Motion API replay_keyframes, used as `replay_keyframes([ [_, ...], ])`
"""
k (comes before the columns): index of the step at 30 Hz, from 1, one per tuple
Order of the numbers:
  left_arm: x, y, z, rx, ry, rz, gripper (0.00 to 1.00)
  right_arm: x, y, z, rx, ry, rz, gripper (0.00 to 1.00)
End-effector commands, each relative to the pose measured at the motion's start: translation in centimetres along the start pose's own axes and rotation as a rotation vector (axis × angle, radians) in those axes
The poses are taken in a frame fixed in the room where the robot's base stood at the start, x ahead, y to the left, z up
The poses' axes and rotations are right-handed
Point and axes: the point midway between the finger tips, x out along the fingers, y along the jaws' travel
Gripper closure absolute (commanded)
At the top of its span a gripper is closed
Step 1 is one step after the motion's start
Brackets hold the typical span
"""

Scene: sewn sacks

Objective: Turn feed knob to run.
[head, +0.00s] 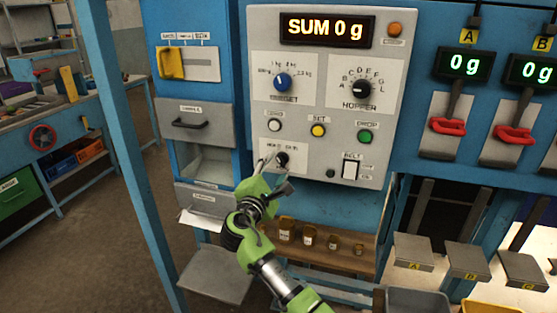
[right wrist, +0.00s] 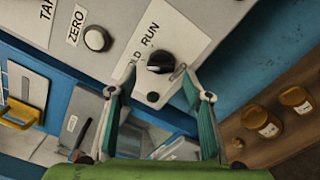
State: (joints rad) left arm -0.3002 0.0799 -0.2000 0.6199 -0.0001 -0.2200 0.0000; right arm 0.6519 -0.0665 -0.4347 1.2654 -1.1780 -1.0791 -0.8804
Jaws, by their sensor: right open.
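The small black feed knob (head: 282,158) is low on the grey control panel (head: 260,98), on a white label. In the right wrist view the knob (right wrist: 160,62) sits just beneath the word RUN; the label's other word is partly hidden. A pale mark shows on the knob, but I cannot tell its exact setting. My right gripper (head: 270,164) is open in front of the knob. In the right wrist view its fingertips (right wrist: 157,76) are spread to either side of the knob, and contact cannot be made out. My left gripper is out of view.
White, yellow and green (head: 365,136) buttons sit above the knob, with a BELT switch (head: 351,168) to its right. Brown jars (head: 309,236) stand on a wooden shelf below. A blue post (head: 120,150) rises at left. Red handles (head: 447,126) hang at right.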

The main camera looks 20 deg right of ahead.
Motion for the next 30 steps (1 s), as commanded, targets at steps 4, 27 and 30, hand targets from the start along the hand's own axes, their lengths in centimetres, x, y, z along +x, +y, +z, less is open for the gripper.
replay_keyframes([
  [4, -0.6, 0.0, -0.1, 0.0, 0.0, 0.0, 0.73, 2.1, 0.1, 0.1, -0.001, -0.001, -0.001, 0.54],
  [27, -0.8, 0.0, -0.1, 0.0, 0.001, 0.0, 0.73, 3.5, -0.1, 0.0, 0.001, 0.0, -0.001, 0.93],
  [30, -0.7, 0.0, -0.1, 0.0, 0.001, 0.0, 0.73, 3.5, -0.1, -0.1, 0.005, 0.0, -0.001, 0.93],
])
